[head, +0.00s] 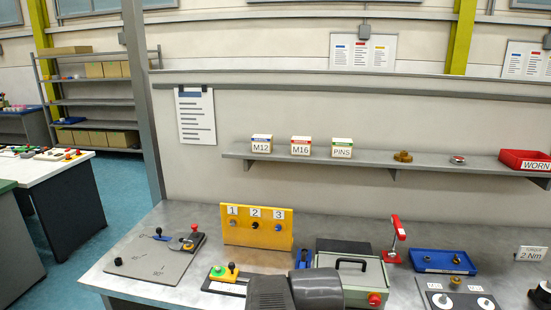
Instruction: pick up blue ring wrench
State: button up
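A small blue tool (160,234) lies near the back edge of the grey mat on the left of the bench. It may be the blue ring wrench, but it is too small to make out a ring. Another blue item (303,258) stands behind my arm near the middle of the bench; its shape is unclear. Dark grey links of my arm show at the bottom centre, in front of the bench. My gripper's fingers do not show.
The grey mat (150,262) also holds a red-knobbed device (192,240) and a black knob. A yellow panel (256,227) numbered 1 to 3 stands upright behind. A green-grey box (362,278), red clamp (396,240) and blue tray (442,262) stand right. A shelf (380,162) runs above.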

aim_at(302, 264)
jog(key=i+l+u, duration=0.55)
jog(key=l+u, duration=0.25)
jog(key=l, duration=0.2)
